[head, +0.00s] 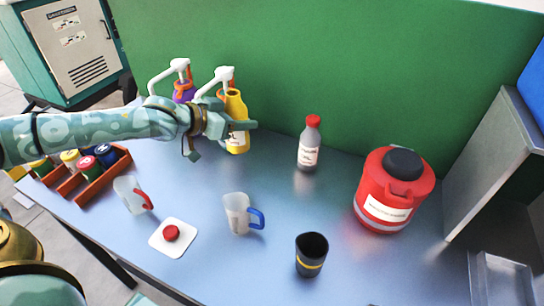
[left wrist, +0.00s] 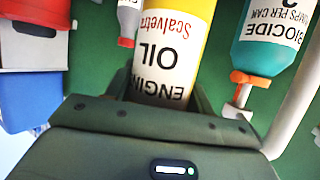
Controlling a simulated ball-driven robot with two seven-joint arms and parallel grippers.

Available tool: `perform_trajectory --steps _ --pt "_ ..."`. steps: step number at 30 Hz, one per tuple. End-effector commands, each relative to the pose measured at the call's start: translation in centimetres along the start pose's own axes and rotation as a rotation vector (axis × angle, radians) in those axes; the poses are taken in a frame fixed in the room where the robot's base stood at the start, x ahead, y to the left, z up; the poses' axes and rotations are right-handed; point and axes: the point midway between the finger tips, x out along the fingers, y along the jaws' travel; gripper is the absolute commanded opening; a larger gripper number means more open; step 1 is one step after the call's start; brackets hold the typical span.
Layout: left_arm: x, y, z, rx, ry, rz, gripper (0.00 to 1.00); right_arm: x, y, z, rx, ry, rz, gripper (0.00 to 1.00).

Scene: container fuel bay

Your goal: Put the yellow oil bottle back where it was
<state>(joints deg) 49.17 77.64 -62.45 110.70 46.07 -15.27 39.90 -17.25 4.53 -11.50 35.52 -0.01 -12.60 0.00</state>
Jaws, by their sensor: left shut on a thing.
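The yellow oil bottle (head: 235,105) is near the back of the bench, by the green wall, and looks about upright. My right gripper is not in view.
Pump bottles stand beside it: a purple one (head: 184,93) and a teal biocide one (left wrist: 268,45). A grey red-capped bottle (head: 309,148), red canister (head: 385,212), jug (head: 237,215), second jug (head: 131,194), black cup (head: 311,256) and can rack (head: 92,190) share the bench.

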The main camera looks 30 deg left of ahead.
Motion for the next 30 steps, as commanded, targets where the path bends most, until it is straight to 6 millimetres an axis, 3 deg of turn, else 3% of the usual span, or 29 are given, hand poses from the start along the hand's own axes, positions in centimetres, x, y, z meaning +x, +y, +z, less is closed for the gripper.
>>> perform_trajectory --steps 5,18,21,30 --pt "0.1 -1.2 -0.3 -0.007 0.002 -0.013 0.23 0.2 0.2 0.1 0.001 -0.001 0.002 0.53" --pt "9.5 -2.4 0.0 -0.006 0.001 -0.013 0.23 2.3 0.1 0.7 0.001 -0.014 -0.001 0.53" --pt "11.4 -2.6 1.2 -0.006 -0.003 -0.013 0.23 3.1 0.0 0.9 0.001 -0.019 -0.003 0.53" --pt "14.9 -3.0 2.9 -0.006 -0.001 -0.013 0.23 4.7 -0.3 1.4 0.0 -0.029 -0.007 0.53"
